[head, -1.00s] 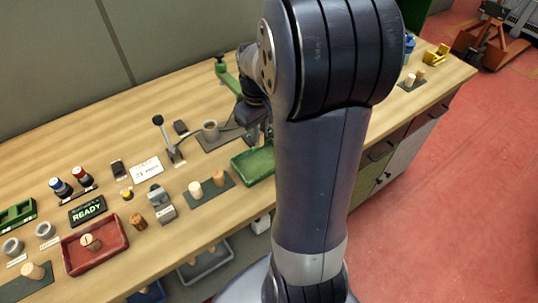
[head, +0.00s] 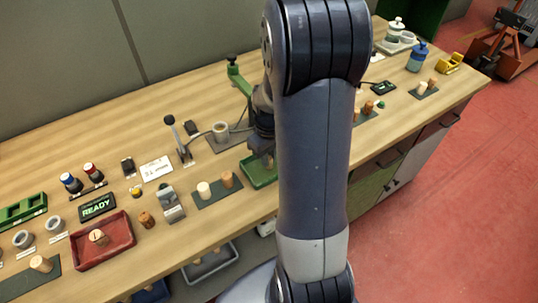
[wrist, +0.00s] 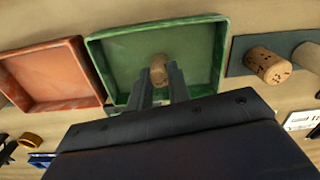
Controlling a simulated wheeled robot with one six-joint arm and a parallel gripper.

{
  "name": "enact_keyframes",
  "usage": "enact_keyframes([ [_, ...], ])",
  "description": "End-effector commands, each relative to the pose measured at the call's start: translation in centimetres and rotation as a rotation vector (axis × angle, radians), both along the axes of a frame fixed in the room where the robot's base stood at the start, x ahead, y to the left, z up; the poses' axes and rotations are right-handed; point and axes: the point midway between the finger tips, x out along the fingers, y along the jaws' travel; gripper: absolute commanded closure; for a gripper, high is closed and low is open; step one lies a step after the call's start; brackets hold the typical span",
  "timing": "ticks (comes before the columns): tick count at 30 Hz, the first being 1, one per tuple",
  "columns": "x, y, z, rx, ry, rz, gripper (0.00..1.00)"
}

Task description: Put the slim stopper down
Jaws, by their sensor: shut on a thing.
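The slim stopper (wrist: 158,69) is a small brown cork between my fingertips in the wrist view. My gripper (wrist: 161,84) is shut on it, over the floor of the green tray (wrist: 222,56). In the head view my gripper (head: 263,152) is at the green tray (head: 262,181), partly hidden by my arm, and the stopper cannot be made out there. I cannot tell whether the stopper touches the tray floor.
In the wrist view a red tray (wrist: 40,55) lies left of the green one. A dark mat (wrist: 240,67) with a speckled cork (wrist: 268,64) lies to the right.

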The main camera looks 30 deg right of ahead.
Motion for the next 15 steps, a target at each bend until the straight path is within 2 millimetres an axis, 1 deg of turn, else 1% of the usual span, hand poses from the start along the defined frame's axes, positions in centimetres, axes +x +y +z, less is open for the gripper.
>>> enact_keyframes([
  [1,0.00,0.00,-0.35,0.000,0.000,0.000,1.00],
  [2,0.00,0.00,-0.19,0.000,0.000,0.000,0.80],
  [6,0.00,0.00,-0.15,0.000,0.000,0.000,0.68],
  [9,0.00,0.00,-0.14,0.000,0.000,0.000,0.60],
  [15,0.00,0.00,-0.12,0.000,0.000,0.000,0.60],
])
